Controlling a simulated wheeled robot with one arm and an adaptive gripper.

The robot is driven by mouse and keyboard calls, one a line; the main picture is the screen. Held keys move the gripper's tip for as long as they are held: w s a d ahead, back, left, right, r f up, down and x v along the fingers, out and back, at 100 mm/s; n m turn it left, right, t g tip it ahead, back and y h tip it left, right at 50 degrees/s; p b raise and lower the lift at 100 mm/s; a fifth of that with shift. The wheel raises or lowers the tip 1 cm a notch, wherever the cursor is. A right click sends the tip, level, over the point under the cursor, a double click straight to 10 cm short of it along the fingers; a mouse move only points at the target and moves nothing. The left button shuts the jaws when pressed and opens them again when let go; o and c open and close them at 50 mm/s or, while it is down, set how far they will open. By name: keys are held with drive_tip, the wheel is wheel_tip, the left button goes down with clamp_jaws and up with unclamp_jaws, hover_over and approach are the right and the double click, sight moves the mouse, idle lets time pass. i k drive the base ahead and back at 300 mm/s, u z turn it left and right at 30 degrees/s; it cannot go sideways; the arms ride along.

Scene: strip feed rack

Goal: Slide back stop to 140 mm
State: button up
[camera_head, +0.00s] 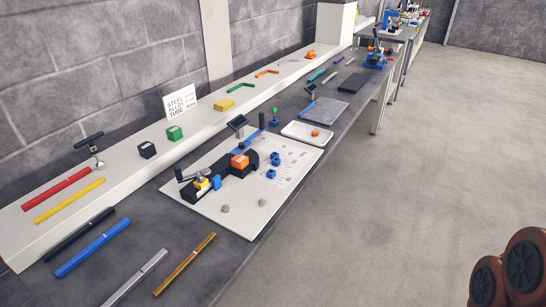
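A white board (236,214) lies on the grey bench and carries a small fixture. On it are a black curved base (252,157), an orange block (240,161), a yellow block (202,183) beside a black lever (191,175), and a blue strip (249,141). Two small blue pieces (275,158) (271,174) stand near printed scale marks at the board's right; the figures are too small to read surely. I cannot tell which part is the back stop or its setting. My gripper is not in view; only brown rounded arm parts of mine show at lower right.
A white ledge (125,192) along the wall holds colored bars, blocks and a sign (180,102). Loose bars, including a blue one (92,247) and a gold one (184,264), lie in front. A white tray (291,136) sits behind the board. The floor at right is clear.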

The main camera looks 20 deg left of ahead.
sight(200, 186)
drive_tip(key=u, duration=0.1)
drive_tip(key=i, duration=0.55)
drive_tip(key=u, duration=0.95)
drive_tip(key=i, duration=0.5)
drive_tip(key=u, duration=0.55)
